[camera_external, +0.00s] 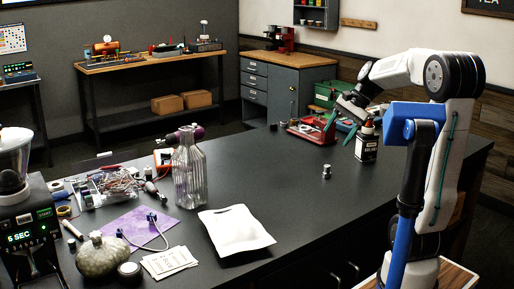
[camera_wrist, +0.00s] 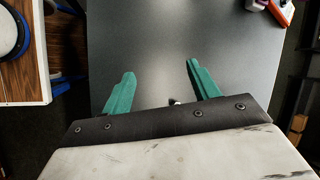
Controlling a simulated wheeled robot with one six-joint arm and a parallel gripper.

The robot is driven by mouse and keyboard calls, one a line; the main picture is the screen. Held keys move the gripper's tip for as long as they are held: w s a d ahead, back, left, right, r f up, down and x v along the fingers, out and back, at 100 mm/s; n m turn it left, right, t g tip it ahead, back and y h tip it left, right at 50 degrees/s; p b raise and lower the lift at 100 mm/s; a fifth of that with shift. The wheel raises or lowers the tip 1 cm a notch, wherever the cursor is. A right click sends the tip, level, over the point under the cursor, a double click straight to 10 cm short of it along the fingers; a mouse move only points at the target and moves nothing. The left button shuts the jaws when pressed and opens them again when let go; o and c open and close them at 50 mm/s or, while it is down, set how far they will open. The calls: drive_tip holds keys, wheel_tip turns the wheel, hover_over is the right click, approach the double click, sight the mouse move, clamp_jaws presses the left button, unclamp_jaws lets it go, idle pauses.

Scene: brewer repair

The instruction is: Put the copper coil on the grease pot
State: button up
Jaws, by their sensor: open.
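My gripper (camera_external: 340,128) is open above the far right part of the dark bench, its teal fingers apart. In the wrist view the gripper (camera_wrist: 160,70) has bare bench top between its fingers, and a small metallic thing (camera_wrist: 175,101) shows partly behind its dark edge. A small silvery piece (camera_external: 326,171) stands alone on the bench, below the gripper in the picture. I cannot tell whether it is the copper coil; no clear copper coil shows. A small dark round pot with a pale top (camera_external: 130,272) sits at the front left; I cannot tell whether it is the grease pot.
A black-and-white bottle (camera_external: 366,148) and a red tray (camera_external: 312,130) stand near my gripper. A clear glass bottle (camera_external: 189,172), a white pouch (camera_external: 236,230), a purple cloth (camera_external: 139,226) and a round jar (camera_external: 100,256) crowd the left. The bench middle is mostly clear.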

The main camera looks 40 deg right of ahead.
drive_tip(key=s+a+f+n+g+h, duration=0.1)
drive_tip(key=s+a+f+n+h, duration=0.1)
drive_tip(key=s+a+f+n, duration=0.2)
drive_tip(key=s+a+f+n+h, duration=0.3)
drive_tip(key=s+n, duration=0.6)
drive_tip(key=s, duration=0.7)
drive_tip(key=shift+s+a+f+n+g, duration=0.35)
drive_tip(key=shift+s+a+n+g, duration=0.05)
drive_tip(key=shift+a, duration=0.65)
